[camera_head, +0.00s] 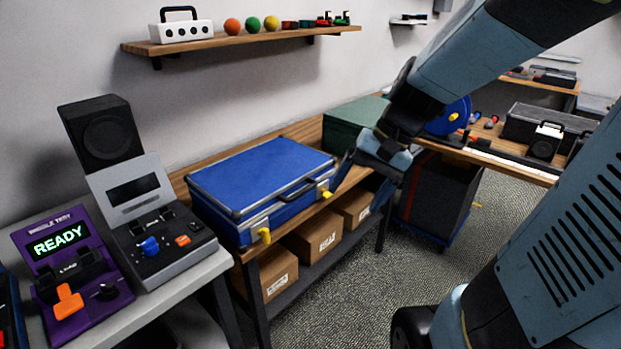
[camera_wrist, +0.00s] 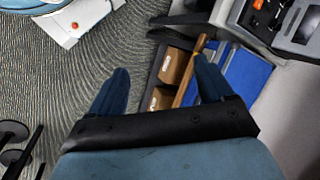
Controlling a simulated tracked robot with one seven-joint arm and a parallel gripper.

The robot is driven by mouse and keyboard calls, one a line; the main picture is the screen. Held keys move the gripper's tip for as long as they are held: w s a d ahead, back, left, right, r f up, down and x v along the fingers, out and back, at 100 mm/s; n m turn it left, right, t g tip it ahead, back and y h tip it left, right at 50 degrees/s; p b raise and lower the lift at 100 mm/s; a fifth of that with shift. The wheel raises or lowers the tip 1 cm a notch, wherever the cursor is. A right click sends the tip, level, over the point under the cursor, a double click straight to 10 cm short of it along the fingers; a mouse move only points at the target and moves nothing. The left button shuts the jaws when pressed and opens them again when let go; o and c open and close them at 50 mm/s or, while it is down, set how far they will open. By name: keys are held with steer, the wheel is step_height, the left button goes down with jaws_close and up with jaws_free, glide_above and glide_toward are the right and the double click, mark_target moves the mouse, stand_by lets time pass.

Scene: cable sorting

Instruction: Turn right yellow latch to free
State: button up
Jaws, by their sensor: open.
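The closed blue case (camera_head: 262,172) has silver edges and a dark handle, and lies on a wooden bench. Its right yellow latch (camera_head: 327,194) is on the front face, close to the right corner. The left yellow latch (camera_head: 265,236) is near the front left corner and points down. My gripper (camera_head: 360,190) is open and empty, just right of the right latch, with one finger near the case's right corner; I cannot tell whether they touch. In the wrist view the case (camera_wrist: 248,75) lies beyond the right finger of my gripper (camera_wrist: 158,78), and I cannot make out the right latch.
Several cardboard boxes (camera_head: 315,239) sit on the shelf below the bench. A green case (camera_head: 352,124) stands behind my gripper. A purple console (camera_head: 70,262) and a grey console (camera_head: 160,243) are on the left table. The carpet (camera_head: 350,300) in front is clear.

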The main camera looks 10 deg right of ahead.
steer(key=w+f+m+t+y, duration=0.3)
steer(key=w+f+m+y, duration=0.75)
steer(key=w, duration=0.25)
steer(key=w+d+f+m+t+h, duration=0.2)
steer(key=w+d+f+m+t, duration=0.2)
steer(key=d+f+m+t, duration=0.25)
steer(key=w+d+f+m+t+h, duration=0.3)
steer(key=d+f+m+t, duration=0.2)
steer(key=d+f+m, duration=0.25)
steer(key=x, duration=1.4)
steer(key=shift+a+f, duration=0.25)
steer(key=shift+a, duration=0.15)
steer(key=c, duration=1)
steer(key=shift+a, duration=0.2)
steer(key=shift+c, duration=0.2)
steer(key=shift+d, duration=0.1)
